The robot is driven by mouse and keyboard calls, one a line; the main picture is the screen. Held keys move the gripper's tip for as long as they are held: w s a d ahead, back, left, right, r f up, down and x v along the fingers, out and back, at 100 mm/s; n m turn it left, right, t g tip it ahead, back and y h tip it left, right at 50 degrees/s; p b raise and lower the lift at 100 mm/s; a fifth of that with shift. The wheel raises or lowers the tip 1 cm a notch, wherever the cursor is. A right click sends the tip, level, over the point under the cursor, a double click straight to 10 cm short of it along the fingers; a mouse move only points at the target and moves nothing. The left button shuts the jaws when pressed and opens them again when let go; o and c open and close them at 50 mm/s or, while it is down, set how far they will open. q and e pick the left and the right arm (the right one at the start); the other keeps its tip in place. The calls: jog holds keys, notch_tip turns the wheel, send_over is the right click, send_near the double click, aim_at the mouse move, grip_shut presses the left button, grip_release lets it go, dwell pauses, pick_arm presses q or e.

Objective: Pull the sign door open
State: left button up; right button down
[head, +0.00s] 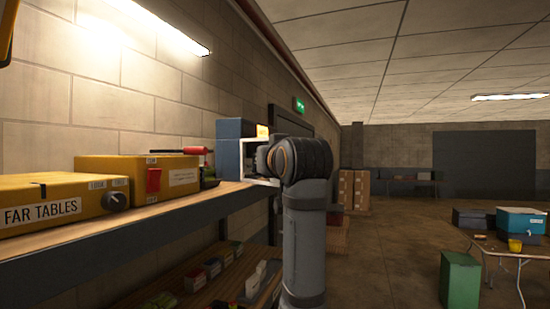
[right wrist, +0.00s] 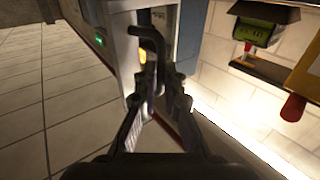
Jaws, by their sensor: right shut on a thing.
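A blue-grey box (head: 234,150) stands at the far end of the wooden shelf, with a pale edge and a small lit orange patch (head: 262,131) on it. In the right wrist view its grey front panel (right wrist: 113,30) carries a dark bent handle (right wrist: 148,38). My right gripper (right wrist: 160,88) is shut on the handle, its two fingers meeting at the lower part. In the head view my right arm and wrist cover the gripper and much of the box front. My left gripper is not in view.
Yellow boxes, one labelled FAR TABLES (head: 40,210), and a yellow box with a red switch (head: 153,180) line the shelf (head: 150,215). A lower shelf holds small goods. A green bin (head: 459,280) and a folding table (head: 500,249) stand right.

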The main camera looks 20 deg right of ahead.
jog(key=shift+r, duration=0.25)
jog(key=c, duration=1.7)
grip_release()
jog(key=shift+o, duration=1.1)
jog(key=shift+w+a+f, duration=0.15)
jog(key=shift+w+a, duration=0.05)
jog(key=shift+o, duration=0.2)
jog(key=shift+w+a+f, duration=0.1)
jog(key=shift+w, duration=0.1)
jog(key=s+a, duration=0.1)
jog(key=s, duration=1.1)
jog(key=shift+a, duration=0.35)
jog(key=shift+w, duration=0.1)
jog(key=shift+f, duration=0.1)
